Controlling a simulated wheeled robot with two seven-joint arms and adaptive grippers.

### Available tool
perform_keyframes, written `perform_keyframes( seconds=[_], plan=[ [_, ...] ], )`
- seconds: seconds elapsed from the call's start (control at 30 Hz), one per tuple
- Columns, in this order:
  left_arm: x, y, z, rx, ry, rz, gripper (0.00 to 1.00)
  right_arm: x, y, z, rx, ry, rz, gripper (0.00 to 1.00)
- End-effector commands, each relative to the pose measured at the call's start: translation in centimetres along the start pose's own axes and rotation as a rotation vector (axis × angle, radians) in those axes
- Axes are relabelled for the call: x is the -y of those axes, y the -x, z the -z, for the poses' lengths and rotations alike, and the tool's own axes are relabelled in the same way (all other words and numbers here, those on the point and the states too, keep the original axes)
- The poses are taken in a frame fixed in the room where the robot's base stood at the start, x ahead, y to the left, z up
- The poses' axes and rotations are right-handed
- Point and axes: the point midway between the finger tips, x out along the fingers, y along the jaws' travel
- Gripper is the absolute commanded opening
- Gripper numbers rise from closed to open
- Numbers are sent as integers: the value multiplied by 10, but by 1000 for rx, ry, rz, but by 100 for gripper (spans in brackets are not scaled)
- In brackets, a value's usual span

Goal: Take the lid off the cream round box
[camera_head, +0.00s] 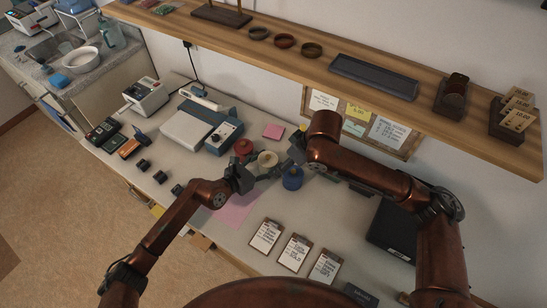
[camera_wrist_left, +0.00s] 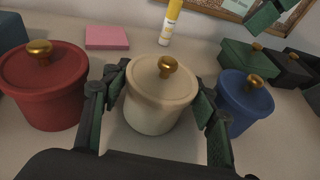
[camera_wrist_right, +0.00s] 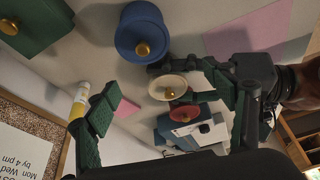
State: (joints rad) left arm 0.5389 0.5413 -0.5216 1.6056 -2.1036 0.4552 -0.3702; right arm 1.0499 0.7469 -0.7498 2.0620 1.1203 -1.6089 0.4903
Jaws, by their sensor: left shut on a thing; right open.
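The cream round box (camera_head: 267,159) stands on the table with its lid on; the lid has a gold knob (camera_wrist_left: 166,66) on top. My left gripper (camera_head: 257,168) is shut on the sides of the box body, one finger on each side below the lid, as the left wrist view (camera_wrist_left: 157,110) shows. My right gripper (camera_head: 296,148) is open and empty, above and to the right of the box. In the right wrist view the cream lid (camera_wrist_right: 167,88) lies beyond and between its fingers, apart from them.
A red lidded box (camera_wrist_left: 45,85) stands left of the cream box and a blue one (camera_wrist_left: 245,100) stands close on its right. A yellow glue stick (camera_wrist_left: 170,22) and a pink note pad (camera_wrist_left: 106,37) are behind. A wooden shelf (camera_head: 290,60) overhangs the table's back.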

Motion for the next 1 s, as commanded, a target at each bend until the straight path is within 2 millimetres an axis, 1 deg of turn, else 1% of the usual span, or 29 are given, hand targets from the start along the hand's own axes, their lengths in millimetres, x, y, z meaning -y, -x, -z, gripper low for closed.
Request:
perform_keyframes(
  seconds=[0.03,0.33,0.4,0.5,0.63,0.8,1.0],
  plan=[
    [0,0,0,1,0,0,10,1,-4,11,-1,0,1,76],
    [0,0,0,1,0,0,10,0,-26,63,1,0,-1,76],
    [0,0,0,1,0,0,10,0,-40,60,3,-2,2,76],
    [0,0,0,1,0,0,10,0,-54,60,2,0,1,76],
    [0,0,0,1,0,0,10,0,-67,60,1,0,0,76],
    [0,0,0,1,0,0,10,0,-75,60,0,0,0,76],
    [0,0,0,1,0,0,10,0,-75,60,1,0,0,76]
  ],
)
